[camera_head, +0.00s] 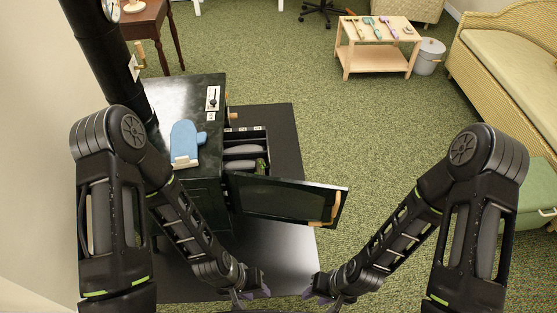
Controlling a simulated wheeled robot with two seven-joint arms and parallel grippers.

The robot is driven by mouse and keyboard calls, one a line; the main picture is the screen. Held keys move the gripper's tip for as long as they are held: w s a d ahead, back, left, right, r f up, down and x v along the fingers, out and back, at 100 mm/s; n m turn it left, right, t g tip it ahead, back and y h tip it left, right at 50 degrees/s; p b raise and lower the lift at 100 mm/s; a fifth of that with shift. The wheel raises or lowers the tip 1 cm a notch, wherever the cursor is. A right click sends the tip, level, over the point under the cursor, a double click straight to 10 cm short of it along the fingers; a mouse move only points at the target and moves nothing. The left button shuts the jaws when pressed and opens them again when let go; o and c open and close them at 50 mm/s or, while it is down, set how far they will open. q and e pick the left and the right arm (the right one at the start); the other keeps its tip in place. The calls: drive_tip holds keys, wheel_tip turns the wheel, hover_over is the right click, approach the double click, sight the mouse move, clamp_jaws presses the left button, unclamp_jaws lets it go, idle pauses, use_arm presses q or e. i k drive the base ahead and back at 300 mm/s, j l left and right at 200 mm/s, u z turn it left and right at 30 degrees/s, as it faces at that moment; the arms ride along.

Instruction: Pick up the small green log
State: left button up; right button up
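A small green object (261,166), which looks like the small green log, shows at the right end of the open stove compartment, just behind the top edge of the door. Its lower part is hidden. Grey logs (243,151) lie beside it in the compartment. The black stove (205,190) has its door (285,200) swung open toward the right. My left gripper (250,297) and my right gripper (326,297) are low at the bottom edge of the picture, in front of the stove and well apart from the log. Their fingertips are small and partly cut off.
A blue oven mitt (186,142) lies on the stove top. The door's wooden handle (333,209) sticks out at right. A dark floor mat (284,130) lies under the stove. A low wooden table (366,62) with tools stands farther back.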

sight(260, 165)
drive_tip(key=i+l+z, duration=0.1)
drive_tip(key=i+l, duration=0.2)
drive_tip(key=l, duration=0.2)
drive_tip(key=i+l, duration=0.3)
drive_tip(key=l, duration=0.2)
drive_tip(key=i+l+z, duration=0.15)
drive_tip(key=l, duration=0.35)
drive_tip(key=i+l+z, duration=0.1)
drive_tip(key=i+l, duration=0.3)
